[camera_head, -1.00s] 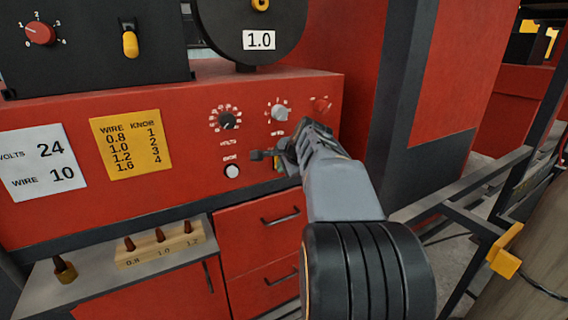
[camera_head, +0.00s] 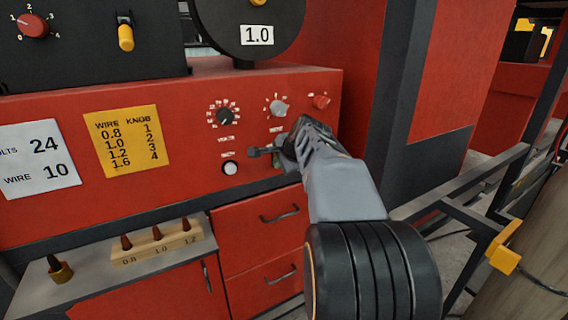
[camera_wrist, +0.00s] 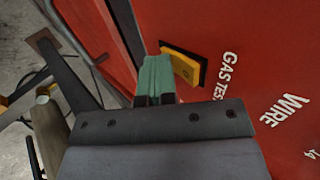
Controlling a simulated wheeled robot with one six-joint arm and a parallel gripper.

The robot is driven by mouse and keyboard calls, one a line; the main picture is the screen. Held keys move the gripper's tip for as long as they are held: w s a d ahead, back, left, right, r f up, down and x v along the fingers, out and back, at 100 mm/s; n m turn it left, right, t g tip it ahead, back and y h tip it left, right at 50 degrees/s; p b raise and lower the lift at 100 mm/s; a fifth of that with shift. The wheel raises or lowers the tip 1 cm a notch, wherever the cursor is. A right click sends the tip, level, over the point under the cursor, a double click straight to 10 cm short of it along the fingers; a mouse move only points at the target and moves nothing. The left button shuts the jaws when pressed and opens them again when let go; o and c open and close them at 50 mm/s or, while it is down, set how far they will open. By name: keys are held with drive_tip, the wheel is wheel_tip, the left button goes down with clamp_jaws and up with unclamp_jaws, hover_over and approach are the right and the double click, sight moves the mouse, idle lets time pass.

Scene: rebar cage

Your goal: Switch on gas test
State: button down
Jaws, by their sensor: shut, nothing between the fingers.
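The gas test switch (camera_wrist: 180,63) shows in the wrist view as a yellow lever on a black plate, set in the red panel beside the white "GAS TEST" lettering. My gripper is shut and empty. Its green fingers (camera_wrist: 155,76) are just left of the lever in the wrist view, very close to it; I cannot tell whether they touch. In the head view my gripper (camera_head: 262,152) is in front of the lower right of the red panel (camera_head: 60,110), and my wrist hides the switch there.
Above my gripper are a black dial (camera_head: 223,116), a grey dial (camera_head: 279,108) and a red knob (camera_head: 320,101). A white button (camera_head: 230,168) is to its left. Drawers with handles (camera_head: 280,214) are below. A metal frame (camera_head: 450,190) stands at the right.

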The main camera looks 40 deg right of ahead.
drive_tip(key=shift+r+p, duration=0.6)
drive_tip(key=shift+r, duration=0.25)
drive_tip(key=s+f+b+v, duration=0.1)
drive_tip(key=v, duration=1.2)
drive_tip(key=shift+s+b, duration=0.3)
drive_tip(key=shift+b, duration=0.1)
drive_tip(key=shift+f, duration=0.15)
drive_tip(key=shift+f, duration=0.1)
